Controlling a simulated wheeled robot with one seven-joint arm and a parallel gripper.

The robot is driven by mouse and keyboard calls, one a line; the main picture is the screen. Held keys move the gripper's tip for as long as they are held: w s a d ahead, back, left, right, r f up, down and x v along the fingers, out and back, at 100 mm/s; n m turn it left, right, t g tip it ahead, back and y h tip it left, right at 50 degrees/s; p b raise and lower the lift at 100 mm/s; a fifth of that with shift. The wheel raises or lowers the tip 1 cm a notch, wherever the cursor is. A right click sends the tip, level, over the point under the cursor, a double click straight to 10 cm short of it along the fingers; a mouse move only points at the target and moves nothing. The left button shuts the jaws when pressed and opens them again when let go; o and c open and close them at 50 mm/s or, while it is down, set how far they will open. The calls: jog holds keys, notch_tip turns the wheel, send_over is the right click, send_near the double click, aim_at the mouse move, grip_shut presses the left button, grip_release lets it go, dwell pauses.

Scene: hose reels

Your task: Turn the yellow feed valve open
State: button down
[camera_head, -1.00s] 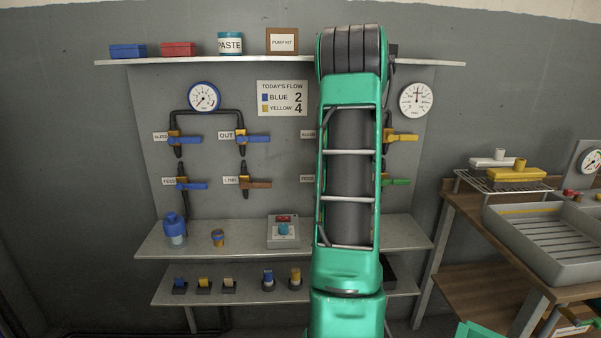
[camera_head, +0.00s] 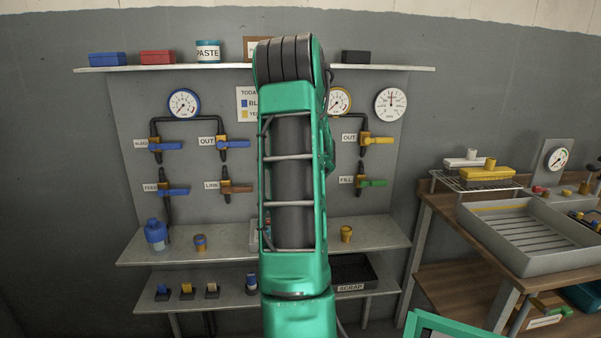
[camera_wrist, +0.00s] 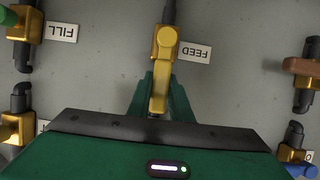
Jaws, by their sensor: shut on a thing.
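The yellow feed valve (camera_wrist: 166,42) is in the upper middle of the wrist view, beside an upside-down FEED label. Its yellow lever (camera_wrist: 159,84) runs down the picture, in line with the dark pipe above it. My gripper (camera_wrist: 159,100) is shut on this lever, with a green finger on each side. The lever's far end is partly hidden by my gripper body. In the head view, my green arm stands in front of the board and hides the feed valve and the gripper.
The green-handled FILL valve (camera_head: 372,183) and yellow OUT valve (camera_head: 377,140) are right of my arm. The brown-handled LINK valve (camera_head: 237,188) is to its left. Shelves (camera_head: 150,255) jut out below, with a black SCRAP tray (camera_head: 352,272). A wooden bench (camera_head: 450,225) stands at right.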

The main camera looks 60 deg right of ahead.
jog(key=c, duration=1.6)
grip_release()
jog(key=shift+w+a+f, duration=0.3)
jog(key=shift+w, duration=0.05)
jog(key=shift+s+d+r, duration=0.1)
jog(key=shift+s, duration=0.05)
jog(key=shift+s+a+r, duration=0.25)
jog(key=shift+a+r, duration=0.05)
jog(key=v, duration=0.9)
jog(key=shift+s+a+r, duration=0.1)
jog(key=shift+a, duration=0.3)
